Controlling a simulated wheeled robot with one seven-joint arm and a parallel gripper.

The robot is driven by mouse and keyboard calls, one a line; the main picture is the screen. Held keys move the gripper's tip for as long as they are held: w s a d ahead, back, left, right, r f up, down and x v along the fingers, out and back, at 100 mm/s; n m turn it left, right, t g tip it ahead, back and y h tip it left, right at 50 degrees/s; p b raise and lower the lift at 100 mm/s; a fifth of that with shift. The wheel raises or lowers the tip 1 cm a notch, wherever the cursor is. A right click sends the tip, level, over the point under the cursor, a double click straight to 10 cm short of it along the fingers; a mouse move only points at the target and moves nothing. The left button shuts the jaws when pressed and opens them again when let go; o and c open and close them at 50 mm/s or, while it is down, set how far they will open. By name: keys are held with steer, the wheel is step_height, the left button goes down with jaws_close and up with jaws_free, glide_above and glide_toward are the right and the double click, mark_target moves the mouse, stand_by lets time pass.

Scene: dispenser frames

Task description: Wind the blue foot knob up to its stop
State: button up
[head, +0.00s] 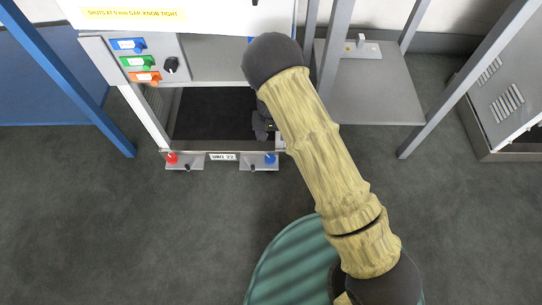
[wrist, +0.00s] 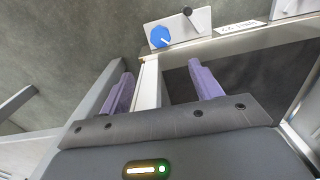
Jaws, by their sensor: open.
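The blue foot knob (head: 270,158) sits at the front right foot of the dispenser frame (head: 205,152), beside the unit label. In the wrist view the blue knob (wrist: 159,37) is round with a white pointer mark, on a pale plate beside a small black-tipped pin (wrist: 187,11). My gripper (wrist: 161,70) is open, with two purple fingers well apart and nothing between them. The knob lies beyond the fingertips, apart from them. In the head view my arm hides most of the gripper, which is above the frame's right foot.
A red foot knob (head: 171,158) is at the left foot. A panel with blue, green and orange switches (head: 140,62) and a black dial (head: 171,65) is above. Grey posts (head: 440,75) stand to the right, a blue post (head: 75,85) to the left. Floor in front is clear.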

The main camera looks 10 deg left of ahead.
mark_target(270, 158)
step_height(270, 158, down, 16)
steer(key=b, duration=0.8)
steer(key=shift+s+r, duration=0.15)
steer(key=shift+r, duration=0.1)
steer(key=c, duration=1)
steer(key=shift+r, duration=0.15)
